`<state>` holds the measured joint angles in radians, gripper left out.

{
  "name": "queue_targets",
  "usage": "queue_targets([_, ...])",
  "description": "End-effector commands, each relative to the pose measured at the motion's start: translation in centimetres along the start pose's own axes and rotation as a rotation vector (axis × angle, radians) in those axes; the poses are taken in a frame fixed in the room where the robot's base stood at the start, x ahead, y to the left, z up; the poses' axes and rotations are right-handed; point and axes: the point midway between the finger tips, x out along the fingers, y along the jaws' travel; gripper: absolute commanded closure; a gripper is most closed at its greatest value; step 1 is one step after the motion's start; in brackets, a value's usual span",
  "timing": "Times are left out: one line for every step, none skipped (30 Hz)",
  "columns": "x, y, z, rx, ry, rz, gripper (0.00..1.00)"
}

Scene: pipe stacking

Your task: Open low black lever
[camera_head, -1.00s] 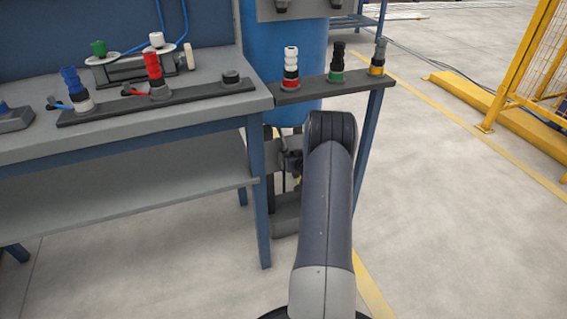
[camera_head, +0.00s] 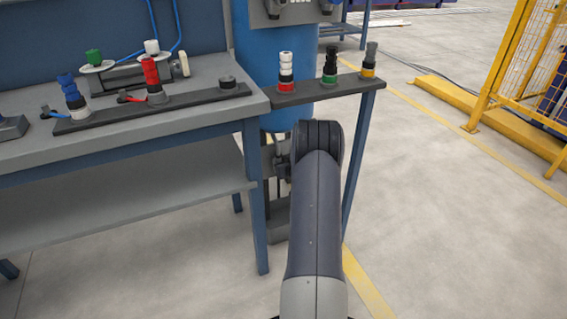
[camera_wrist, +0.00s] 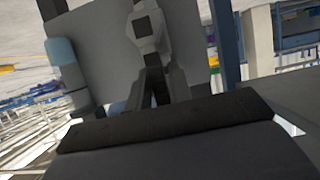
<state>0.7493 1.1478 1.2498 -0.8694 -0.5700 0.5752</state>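Dark valve-like fittings (camera_head: 281,163) sit low behind the bench corner, under the blue tank (camera_head: 286,120). They are partly covered by my arm, and I cannot pick out the black lever for sure in the head view. In the wrist view, a grey and black upright part with a square pale end (camera_wrist: 144,27) stands ahead; I cannot tell whether it is the lever or part of my gripper. A wide dark block fills the bottom of that view, probably my own. My gripper is hidden behind my arm in the head view, and its fingertips cannot be made out.
The workbench (camera_head: 190,125) and its lower shelf (camera_head: 130,195) are left of my arm. A narrow black rack (camera_head: 310,92) with several stacked pipe pieces juts out above the fittings on a blue leg (camera_head: 360,150). The floor to the right is open up to the yellow fence (camera_head: 500,70).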

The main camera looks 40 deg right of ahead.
Motion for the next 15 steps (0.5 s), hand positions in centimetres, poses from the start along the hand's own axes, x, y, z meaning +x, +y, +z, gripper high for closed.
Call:
queue_targets([0.00,-0.02,0.01,0.001,0.000,0.000,0.76])
queue_targets([0.00,-0.02,0.01,0.001,0.000,0.000,0.73])
queue_targets([0.00,-0.02,0.00,0.001,0.000,0.000,0.70])
queue_targets([0.00,-0.02,0.00,0.001,0.000,0.000,0.68])
queue_targets([0.00,-0.02,0.00,0.002,0.000,0.000,0.65])
queue_targets([0.00,-0.02,-0.01,0.002,0.000,0.000,0.65])
queue_targets([0.00,-0.02,-0.01,0.002,0.001,0.000,0.65])
queue_targets([0.00,-0.02,-0.01,0.002,0.001,0.000,0.65])
queue_targets([0.00,-0.02,-0.01,0.002,0.001,0.000,0.65])
queue_targets([0.00,-0.02,-0.02,0.002,0.001,0.000,0.65])
queue_targets([-0.01,-0.01,-0.02,0.003,0.001,0.000,0.65])
queue_targets([-0.05,-0.01,-0.04,0.003,0.001,0.000,0.65])
queue_targets([-0.12,0.00,-0.06,0.003,0.001,0.000,0.65])
queue_targets([-0.24,0.01,-0.09,0.003,0.001,0.000,0.65])
queue_targets([-0.48,0.04,-0.13,0.004,0.001,0.000,0.65])
